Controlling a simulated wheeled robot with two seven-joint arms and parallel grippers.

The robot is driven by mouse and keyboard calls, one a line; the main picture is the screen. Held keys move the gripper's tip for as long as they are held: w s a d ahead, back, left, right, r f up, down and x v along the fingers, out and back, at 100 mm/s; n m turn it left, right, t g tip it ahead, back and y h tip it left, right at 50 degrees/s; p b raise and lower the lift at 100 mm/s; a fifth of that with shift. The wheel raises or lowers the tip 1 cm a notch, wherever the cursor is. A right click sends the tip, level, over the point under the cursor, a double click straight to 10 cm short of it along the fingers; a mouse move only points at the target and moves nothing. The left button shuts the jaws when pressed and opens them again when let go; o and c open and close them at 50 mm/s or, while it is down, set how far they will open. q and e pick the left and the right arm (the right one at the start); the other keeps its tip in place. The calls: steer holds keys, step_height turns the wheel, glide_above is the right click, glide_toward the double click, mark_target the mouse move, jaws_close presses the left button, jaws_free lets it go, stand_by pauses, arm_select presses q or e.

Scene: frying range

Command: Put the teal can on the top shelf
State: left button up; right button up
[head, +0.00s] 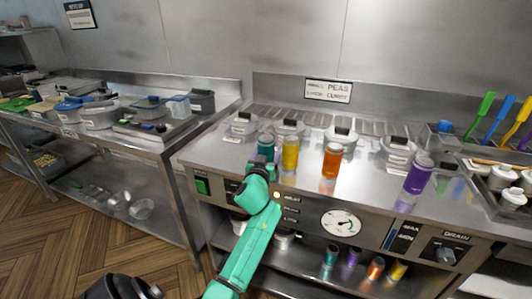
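A teal can (265,145) stands upright on the steel counter, at the left end of a spaced row of cans. Another teal can (331,254) stands on the lower shelf (300,277) beneath the control panel. My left arm, teal-green, reaches up from the bottom of the head view. Its gripper (262,168) is just in front of the counter's teal can and overlaps the can's lower part in the picture. The fingers are mostly hidden, so I cannot tell if they touch the can or are open. My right gripper is not in view.
Yellow (290,152), orange (332,160) and purple (418,176) cans share the counter (300,182) with lidded pans (340,138) behind. Purple, orange and yellow cans crowd the lower shelf. A steel table (150,142) with containers stands left. A utensil rack is at right.

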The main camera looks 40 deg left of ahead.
arm_select(q)
steer(key=shift+w+a+f, duration=0.1)
steer(key=shift+w+a, duration=0.1)
steer(key=shift+w, duration=0.15)
steer(key=shift+s, duration=0.1)
jaws_close()
